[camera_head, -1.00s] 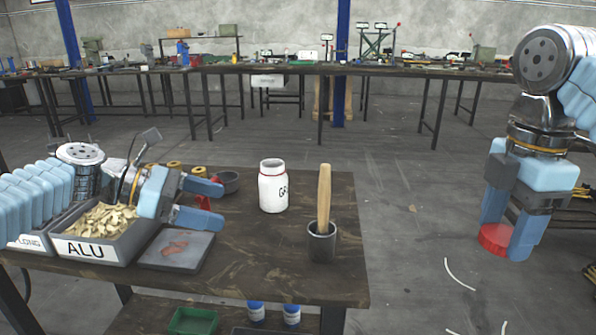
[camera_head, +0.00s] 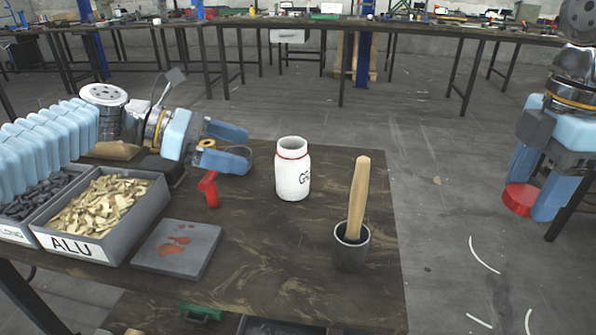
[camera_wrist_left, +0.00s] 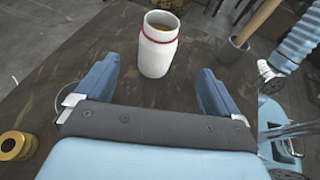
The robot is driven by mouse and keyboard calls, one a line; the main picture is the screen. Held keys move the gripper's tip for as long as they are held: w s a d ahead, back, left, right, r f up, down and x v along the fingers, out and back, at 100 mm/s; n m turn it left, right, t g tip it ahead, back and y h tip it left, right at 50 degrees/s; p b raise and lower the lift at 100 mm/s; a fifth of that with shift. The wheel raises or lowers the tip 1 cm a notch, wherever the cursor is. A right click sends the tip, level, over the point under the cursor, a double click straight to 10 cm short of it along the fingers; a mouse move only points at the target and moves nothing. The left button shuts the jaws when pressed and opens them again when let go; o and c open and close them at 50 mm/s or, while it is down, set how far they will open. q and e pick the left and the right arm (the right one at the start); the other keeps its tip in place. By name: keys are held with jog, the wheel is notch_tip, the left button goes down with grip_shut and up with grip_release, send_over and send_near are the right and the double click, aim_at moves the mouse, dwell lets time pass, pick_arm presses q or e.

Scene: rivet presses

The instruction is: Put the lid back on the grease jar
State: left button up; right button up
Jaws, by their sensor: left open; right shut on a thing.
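The white grease jar (camera_head: 293,172) stands upright and open on the dark table, with a red ring round its neck. In the left wrist view the jar (camera_wrist_left: 158,50) stands ahead of my left gripper, roughly between the fingers' lines, and brownish content shows in its mouth. My left gripper (camera_head: 246,147) is open and empty, to the left of the jar and apart from it. Its fingers also show in the left wrist view (camera_wrist_left: 155,88). My right gripper (camera_head: 538,190) is shut on the red lid (camera_head: 520,199), held out beyond the table's right edge, well right of the jar.
A dark cup (camera_head: 351,250) with a wooden-handled tool (camera_head: 359,198) stands right of the jar. A grey slab (camera_head: 178,249) with reddish smears, a red tool (camera_head: 209,188) and an ALU bin (camera_head: 150,205) lie left. The table's front middle is clear.

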aim_at(278, 157)
pick_arm(q)
jog(key=x, duration=0.6)
jog(key=shift+d, duration=0.1)
pick_arm(e)
jog(key=shift+f, duration=0.1)
pick_arm(q)
jog(key=shift+d, duration=0.1)
jog(key=x, duration=0.5)
jog(key=shift+w, duration=0.2)
jog(key=c, duration=1.3)
jog(key=shift+r, duration=0.1)
pick_arm(e)
jog(key=shift+r, duration=0.2)
